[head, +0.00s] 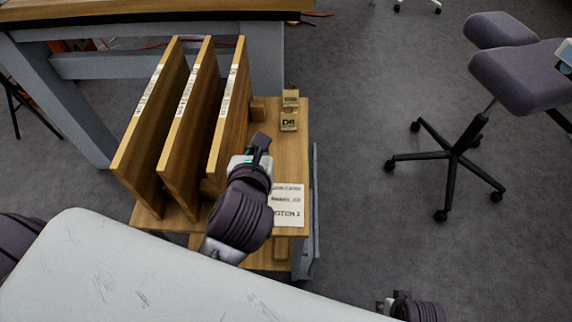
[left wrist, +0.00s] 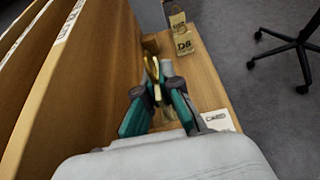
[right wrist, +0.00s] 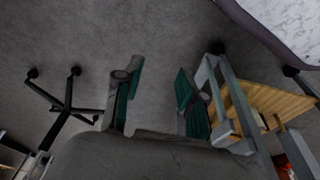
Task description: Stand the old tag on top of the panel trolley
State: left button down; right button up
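The panel trolley (head: 291,150) is wooden and carries three upright wooden panels (head: 228,100) with pale labels on their top edges. A yellowish tag marked "D8" (head: 289,122) stands on its far right part; it also shows in the left wrist view (left wrist: 184,44). My left gripper (head: 261,142) is above the trolley's bare right strip, beside the rightmost panel. Its fingers (left wrist: 155,80) are closed together around a thin golden piece (left wrist: 149,66), seen nearly edge-on; its face is hidden. My right gripper (head: 400,306) is open and empty over the floor, apart from the trolley (right wrist: 265,100).
A white printed card (head: 288,204) lies on the trolley's near right part. A small wooden block (head: 258,109) sits by the rightmost panel's far end. A wood-topped table (head: 130,14) stands behind. A grey swivel chair (head: 520,80) is at right; floor between is clear.

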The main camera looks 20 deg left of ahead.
pick_arm(q)
jog(key=shift+w+f, duration=0.25)
jog(key=shift+f, duration=0.2)
jog(key=w+f+b, duration=0.1)
jog(key=w+f, duration=0.1)
jog(key=w, duration=0.1)
jog(key=w+d+f, duration=0.1)
jog(key=w+f, duration=0.1)
jog(key=w, duration=0.2)
jog(key=w+f+b, duration=0.1)
jog(key=w+f, duration=0.1)
jog(key=w, duration=0.2)
jog(key=shift+d+f+b, duration=0.3)
jog(key=shift+d, duration=0.1)
jog(key=shift+f+b, duration=0.7)
jog(key=shift+f, duration=1.3)
pick_arm(e)
jog(key=w+v, duration=0.1)
jog(key=v, duration=1.1)
jog(key=shift+w+r+t, duration=0.3)
jog(key=shift+t, duration=0.1)
jog(key=shift+d, duration=0.1)
pick_arm(q)
jog(key=shift+f, duration=0.15)
jog(key=c, duration=1.3)
grip_release()
